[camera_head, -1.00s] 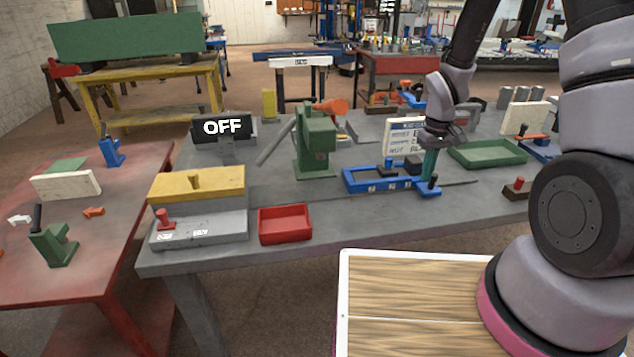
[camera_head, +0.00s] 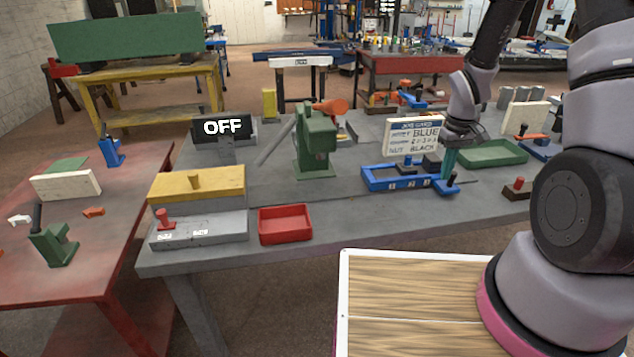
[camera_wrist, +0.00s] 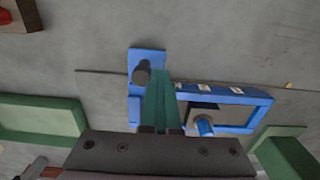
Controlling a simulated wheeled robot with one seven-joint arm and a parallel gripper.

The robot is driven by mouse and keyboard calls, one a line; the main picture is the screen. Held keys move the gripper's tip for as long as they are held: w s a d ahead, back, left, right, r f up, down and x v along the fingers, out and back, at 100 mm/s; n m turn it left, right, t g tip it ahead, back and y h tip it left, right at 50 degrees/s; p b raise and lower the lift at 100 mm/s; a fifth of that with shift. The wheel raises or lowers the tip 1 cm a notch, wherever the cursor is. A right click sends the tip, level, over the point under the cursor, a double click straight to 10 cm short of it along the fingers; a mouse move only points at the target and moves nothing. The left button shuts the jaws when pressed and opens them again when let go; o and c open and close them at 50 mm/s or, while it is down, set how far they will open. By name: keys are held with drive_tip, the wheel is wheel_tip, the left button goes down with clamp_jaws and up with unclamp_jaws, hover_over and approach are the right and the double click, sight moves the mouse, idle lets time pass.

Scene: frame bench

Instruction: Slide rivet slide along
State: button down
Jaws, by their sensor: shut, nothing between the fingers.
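The rivet slide is a blue open frame (camera_head: 385,185) with small number labels on its front edge, lying on the grey bench right of the middle. A dark upright knob (camera_wrist: 141,73) stands on its blue end plate, at the frame's right end in the head view. My gripper (camera_head: 447,177) has teal fingers, shut and empty, low at that end. In the wrist view my fingers (camera_wrist: 161,105) are right beside the knob, not around it; whether they touch it I cannot tell. A thin dark strip (camera_wrist: 103,82) runs along the bench under the slide.
A job card (camera_head: 415,139) stands behind the slide. A green tray (camera_head: 493,153) lies behind and right, and a brown block with a red knob (camera_head: 517,188) is to the right. A green press (camera_head: 315,145) and red tray (camera_head: 285,225) are left.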

drive_tip(key=shift+w+d, duration=0.3)
drive_tip(key=shift+d, duration=0.85)
drive_tip(key=shift+w+d, duration=0.35)
drive_tip(key=shift+d, duration=0.8)
drive_tip(key=shift+w+d, duration=0.3)
drive_tip(key=shift+d, duration=0.85)
drive_tip(key=shift+a, duration=0.2)
drive_tip(key=shift+s+a, duration=0.2)
drive_tip(key=shift+a, duration=0.35)
wheel_tip(320, 180, up, 7)
